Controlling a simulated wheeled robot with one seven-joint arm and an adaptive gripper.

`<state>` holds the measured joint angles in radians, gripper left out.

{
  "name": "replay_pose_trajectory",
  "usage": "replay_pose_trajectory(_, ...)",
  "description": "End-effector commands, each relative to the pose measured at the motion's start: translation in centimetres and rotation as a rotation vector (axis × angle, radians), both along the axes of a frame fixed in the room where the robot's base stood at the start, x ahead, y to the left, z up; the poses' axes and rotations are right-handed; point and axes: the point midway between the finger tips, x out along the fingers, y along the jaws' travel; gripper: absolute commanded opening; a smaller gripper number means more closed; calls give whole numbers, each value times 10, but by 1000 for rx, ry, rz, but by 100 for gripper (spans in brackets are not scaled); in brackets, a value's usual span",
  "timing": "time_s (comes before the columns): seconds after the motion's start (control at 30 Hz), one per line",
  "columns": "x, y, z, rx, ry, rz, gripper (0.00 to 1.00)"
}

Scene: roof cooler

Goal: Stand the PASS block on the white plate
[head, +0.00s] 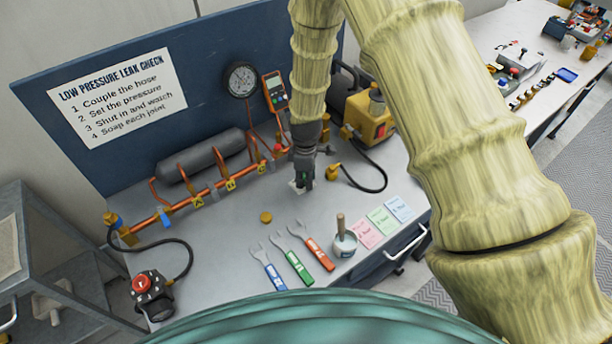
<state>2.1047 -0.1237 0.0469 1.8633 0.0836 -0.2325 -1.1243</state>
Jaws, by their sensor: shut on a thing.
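My gripper (304,178) points down low over the middle of the bench, in front of the copper pipe. It is shut on a small block with some green on it, the PASS block (307,184), mostly hidden by the fingers. No lettering can be read on it. A small pale patch, which looks like the white plate (296,187), shows at the left of the fingertips. I cannot tell whether the block touches it or is held just above it.
A brass disc (266,217) lies left in front. A brass fitting (332,172) is close on the right. Three wrenches (297,261), a pot with a brush (344,244) and coloured cards (383,220) lie nearer the front edge. The copper pipe (210,188) runs behind.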

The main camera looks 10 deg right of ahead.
Motion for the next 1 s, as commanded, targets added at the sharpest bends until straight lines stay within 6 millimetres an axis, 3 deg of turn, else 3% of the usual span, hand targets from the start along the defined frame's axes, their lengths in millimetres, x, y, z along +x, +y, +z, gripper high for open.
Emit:
replay_pose_trajectory(0.3, 0, 0, -4, 0, 0, 1, 3)
replay_pose_trajectory(0.33, 0, 0, -3, 0, 0, 1, 32)
replay_pose_trajectory(0.43, 0, 0, -3, 0, 0, 1, 48)
replay_pose_trajectory(0.73, 0, 0, -2, 0, 0, 1, 48)
replay_pose_trajectory(1.0, 0, 0, 13, 1, -1, 2, 48)
